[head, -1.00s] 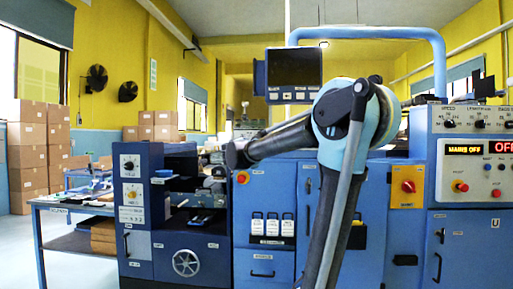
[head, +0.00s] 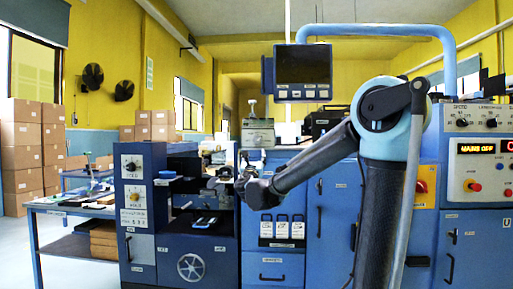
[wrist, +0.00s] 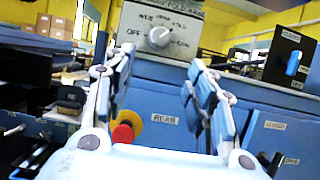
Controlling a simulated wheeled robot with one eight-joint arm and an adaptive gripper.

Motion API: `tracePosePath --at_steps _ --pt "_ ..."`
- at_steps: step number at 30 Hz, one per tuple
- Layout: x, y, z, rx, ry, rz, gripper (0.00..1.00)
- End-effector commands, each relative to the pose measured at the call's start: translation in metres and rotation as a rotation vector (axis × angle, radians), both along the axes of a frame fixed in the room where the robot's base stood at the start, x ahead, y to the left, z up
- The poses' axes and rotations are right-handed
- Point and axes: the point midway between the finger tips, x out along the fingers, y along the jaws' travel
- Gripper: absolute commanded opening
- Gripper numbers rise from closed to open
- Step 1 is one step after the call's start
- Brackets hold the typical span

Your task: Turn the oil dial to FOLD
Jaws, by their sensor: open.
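In the wrist view a pale round dial (wrist: 160,37) sits on a grey box front. OFF is printed at its left; a label reading roughly WEB is at upper left and a blurred one at right. Whether it is the oil dial, and where its pointer stands, I cannot tell. My gripper (wrist: 160,65) is open and empty, its fingers framing the area just below the dial, apart from it. In the head view my gripper (head: 252,184) is small and dark, in front of the blue cabinet and below a grey box (head: 258,133).
A red knob on yellow (wrist: 123,132) lies below the dial, near the left finger. A blue switch (wrist: 293,62) stands on a black plate at right. In the head view, a monitor (head: 302,66) hangs above, and a dial panel (head: 139,200) stands at left.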

Motion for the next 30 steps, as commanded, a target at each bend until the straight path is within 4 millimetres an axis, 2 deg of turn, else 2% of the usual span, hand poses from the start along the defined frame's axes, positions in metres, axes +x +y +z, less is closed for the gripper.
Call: tracePosePath --at_steps 3,18,24,30 --pt "0.021 -0.001 0.009 0.0 0.0 -0.001 0.5" --pt "0.1 -0.001 0.042 0.001 0.0 0.002 0.5" --pt "0.122 -0.001 0.051 0.002 0.001 0.004 0.5" --pt "0.131 -0.001 0.055 0.002 0.0 0.005 0.5"
